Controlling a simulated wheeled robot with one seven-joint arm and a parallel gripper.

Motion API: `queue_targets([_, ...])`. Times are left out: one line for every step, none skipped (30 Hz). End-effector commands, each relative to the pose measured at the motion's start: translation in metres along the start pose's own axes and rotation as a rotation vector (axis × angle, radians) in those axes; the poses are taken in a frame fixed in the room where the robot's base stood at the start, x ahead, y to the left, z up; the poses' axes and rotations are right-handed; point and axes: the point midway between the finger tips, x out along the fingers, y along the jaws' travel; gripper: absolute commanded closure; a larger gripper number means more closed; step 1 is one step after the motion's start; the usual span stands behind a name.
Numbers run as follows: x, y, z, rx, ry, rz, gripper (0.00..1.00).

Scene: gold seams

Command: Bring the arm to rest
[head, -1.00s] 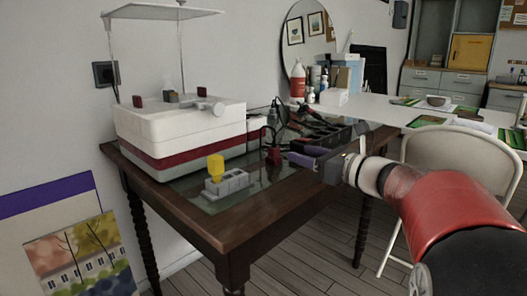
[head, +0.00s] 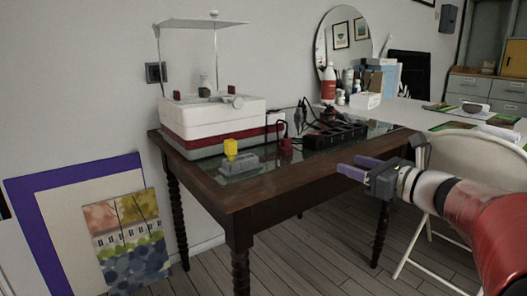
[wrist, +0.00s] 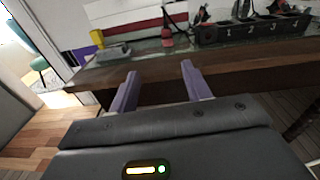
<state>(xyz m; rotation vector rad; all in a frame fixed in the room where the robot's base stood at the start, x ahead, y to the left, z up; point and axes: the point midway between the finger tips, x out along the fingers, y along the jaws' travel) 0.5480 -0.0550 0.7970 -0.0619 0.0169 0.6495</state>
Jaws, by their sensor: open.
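My gripper (head: 352,167) is open and empty, with its purple fingers apart, in front of the right part of the dark wooden table's (head: 262,192) front edge in the head view. In the wrist view my gripper (wrist: 158,88) points at the table's front edge (wrist: 155,70), with nothing between the fingers. My red and white arm reaches in from the lower right of the head view.
On the table are a white and red box (head: 210,122), a grey block (head: 238,163) with a yellow piece (head: 230,147), a red item (head: 286,146) and a black numbered rack (head: 335,137). A folding chair (head: 470,160) stands close behind my arm. Framed pictures (head: 125,235) lean at left.

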Motion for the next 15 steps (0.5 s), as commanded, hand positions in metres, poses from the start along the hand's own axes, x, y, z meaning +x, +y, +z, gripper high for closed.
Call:
queue_targets([0.001, 0.009, 0.001, -0.027, 0.017, 0.017, 0.52])
queue_targets([0.001, 0.013, 0.000, -0.047, 0.030, 0.025, 0.52])
queue_targets([0.001, 0.019, -0.002, -0.074, 0.047, 0.038, 0.52])
queue_targets([0.000, 0.024, -0.003, -0.093, 0.058, 0.046, 0.52])
queue_targets([0.000, 0.029, -0.004, -0.118, 0.073, 0.058, 0.52])
queue_targets([0.000, 0.036, -0.006, -0.149, 0.093, 0.074, 0.52])
queue_targets([-0.001, 0.042, -0.007, -0.174, 0.106, 0.085, 0.52])
queue_targets([-0.002, 0.048, -0.009, -0.204, 0.123, 0.100, 0.52])
queue_targets([-0.002, 0.057, -0.011, -0.244, 0.145, 0.120, 0.52])
queue_targets([-0.004, 0.064, -0.013, -0.281, 0.164, 0.137, 0.52])
queue_targets([-0.005, 0.072, -0.015, -0.317, 0.184, 0.156, 0.52])
queue_targets([-0.008, 0.082, -0.019, -0.372, 0.211, 0.183, 0.52])
queue_targets([-0.010, 0.090, -0.021, -0.415, 0.231, 0.204, 0.52])
queue_targets([-0.012, 0.099, -0.025, -0.464, 0.254, 0.229, 0.52])
queue_targets([-0.016, 0.111, -0.029, -0.531, 0.284, 0.264, 0.52])
